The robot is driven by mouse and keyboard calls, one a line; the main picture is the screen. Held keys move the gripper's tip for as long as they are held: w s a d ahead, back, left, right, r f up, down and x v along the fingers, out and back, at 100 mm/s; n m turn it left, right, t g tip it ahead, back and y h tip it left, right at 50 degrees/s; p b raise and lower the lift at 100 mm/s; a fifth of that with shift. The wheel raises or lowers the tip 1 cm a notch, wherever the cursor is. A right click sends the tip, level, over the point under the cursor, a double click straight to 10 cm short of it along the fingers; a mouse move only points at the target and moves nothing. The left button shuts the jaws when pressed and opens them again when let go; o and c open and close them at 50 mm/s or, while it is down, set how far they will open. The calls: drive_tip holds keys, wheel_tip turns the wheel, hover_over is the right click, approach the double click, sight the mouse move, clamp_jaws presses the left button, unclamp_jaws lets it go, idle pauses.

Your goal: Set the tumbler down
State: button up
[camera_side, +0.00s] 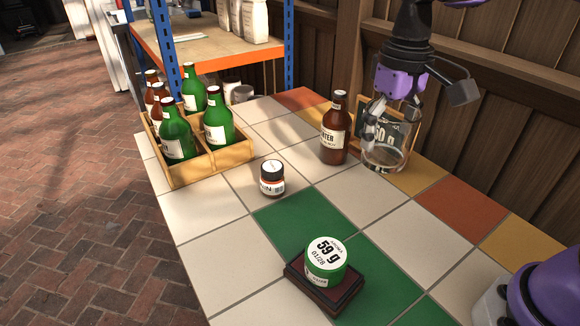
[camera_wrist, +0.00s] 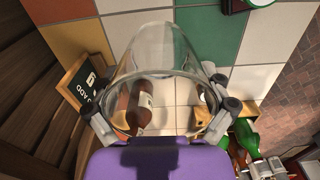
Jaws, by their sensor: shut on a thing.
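The clear glass tumbler (camera_side: 386,156) is upright at the back right of the tiled table in the side view. My gripper (camera_side: 390,122) points down over it, with its fingers closed on the glass. In the wrist view the tumbler (camera_wrist: 160,50) fills the space between the two fingers of my gripper (camera_wrist: 160,92), one on each side. Its base looks very close to the tiles; I cannot tell whether it touches them.
A brown bottle (camera_side: 335,135) stands just left of the tumbler, and a small chalkboard (camera_side: 366,118) is behind it. A wooden crate (camera_side: 208,170) holds several bottles. A small jar (camera_side: 272,180) and a green-sided tin (camera_side: 326,262) on a dark block stand nearer. Tiles right of the tumbler are clear.

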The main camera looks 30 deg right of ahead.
drive_tip(key=d, duration=0.2)
drive_tip(key=d+r, duration=0.1)
drive_tip(key=shift+s+d+n, duration=0.15)
drive_tip(key=shift+s+n, duration=0.15)
drive_tip(key=shift+s, duration=0.05)
drive_tip(key=a+f+m, duration=0.2)
drive_tip(key=a+f, duration=0.2)
drive_tip(key=a, duration=1.1)
drive_tip(key=shift+f, duration=0.2)
drive_tip(key=w+d+f, duration=0.2)
drive_tip(key=d, duration=0.1)
drive_tip(key=w+d+f, duration=0.2)
drive_tip(key=w+d, duration=0.1)
drive_tip(key=w+d+f, duration=0.2)
drive_tip(key=d+f, duration=0.1)
drive_tip(key=shift+w, duration=0.25)
drive_tip(key=shift+f, duration=1.8)
drive_tip(key=shift+f, duration=0.15)
drive_tip(key=o, duration=1)
drive_tip(key=shift+o, duration=0.2)
